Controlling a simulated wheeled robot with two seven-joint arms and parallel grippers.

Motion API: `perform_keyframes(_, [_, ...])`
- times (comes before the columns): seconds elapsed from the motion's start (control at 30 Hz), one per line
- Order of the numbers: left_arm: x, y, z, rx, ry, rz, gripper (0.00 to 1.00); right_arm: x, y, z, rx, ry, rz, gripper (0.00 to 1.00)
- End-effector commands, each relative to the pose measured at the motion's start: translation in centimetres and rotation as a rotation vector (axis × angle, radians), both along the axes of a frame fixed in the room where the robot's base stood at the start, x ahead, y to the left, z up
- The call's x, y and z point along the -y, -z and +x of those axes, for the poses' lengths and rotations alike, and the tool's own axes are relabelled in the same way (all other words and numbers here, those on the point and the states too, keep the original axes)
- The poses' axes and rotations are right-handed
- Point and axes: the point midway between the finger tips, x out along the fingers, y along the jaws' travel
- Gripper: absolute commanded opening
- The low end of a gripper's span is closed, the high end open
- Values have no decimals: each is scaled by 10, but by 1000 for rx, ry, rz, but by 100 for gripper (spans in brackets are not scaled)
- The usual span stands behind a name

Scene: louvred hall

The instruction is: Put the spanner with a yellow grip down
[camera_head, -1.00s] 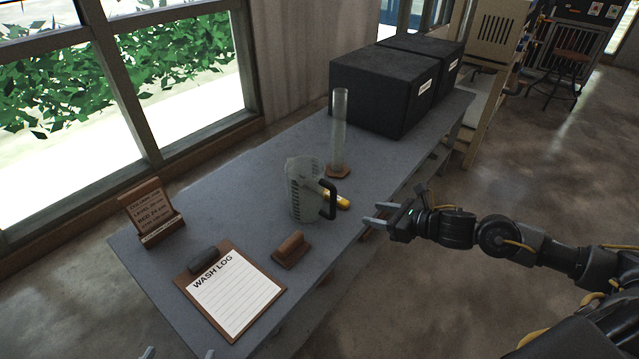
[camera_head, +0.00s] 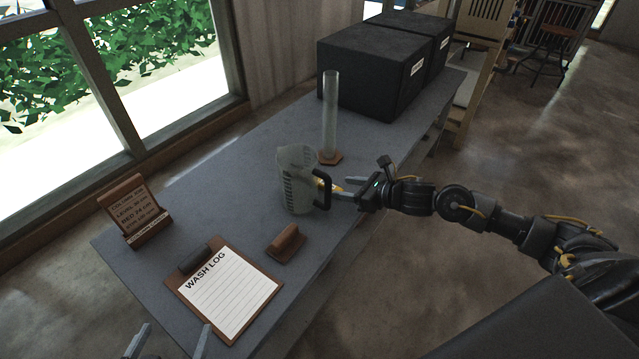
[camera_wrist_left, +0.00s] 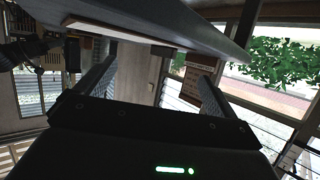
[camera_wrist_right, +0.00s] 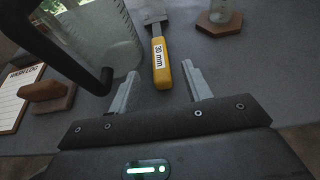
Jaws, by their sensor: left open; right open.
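The spanner with a yellow grip (camera_wrist_right: 161,64) lies on the grey table, its grip marked "30 mm" pointing towards my right gripper in the right wrist view. In the head view its yellow grip (camera_head: 336,188) shows partly behind the jug's handle and my right gripper. My right gripper (camera_wrist_right: 164,90) is open, its fingers to either side of the grip's near end; I cannot tell how far above the table they are. It also shows at the table's right edge in the head view (camera_head: 345,190). My left gripper (camera_head: 168,341) is open and empty at the table's near edge.
A clear measuring jug (camera_head: 296,182) with a black handle stands close beside the spanner. A glass cylinder (camera_head: 329,115) on a hexagonal base stands behind. A brown block (camera_head: 286,243), a clipboard (camera_head: 228,291), a sign stand (camera_head: 136,212) and black boxes (camera_head: 365,75) occupy the table.

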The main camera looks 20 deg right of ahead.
Motion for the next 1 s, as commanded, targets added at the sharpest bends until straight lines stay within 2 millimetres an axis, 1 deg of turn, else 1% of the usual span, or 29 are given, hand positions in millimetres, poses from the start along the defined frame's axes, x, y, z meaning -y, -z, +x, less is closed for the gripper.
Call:
perform_keyframes(0.07, [0,0,0,3,1,-1,94,-2,2,3,0,0,1,49])
perform_keyframes(0.17, [2,-1,1,18,6,-7,94,-9,7,13,0,0,4,49])
perform_keyframes(0.3, [9,-13,4,84,22,-33,94,-18,15,30,1,1,4,49])
perform_keyframes(0.4, [11,-17,4,108,28,-44,94,-23,19,38,0,0,1,49])
perform_keyframes(0.5, [12,-19,4,118,32,-48,94,-25,21,41,0,0,0,49])
perform_keyframes(0.7, [12,-19,4,118,32,-48,94,-25,21,41,-1,0,-1,49])
perform_keyframes(1.0, [12,-19,4,117,32,-48,94,-24,21,40,0,0,0,10])
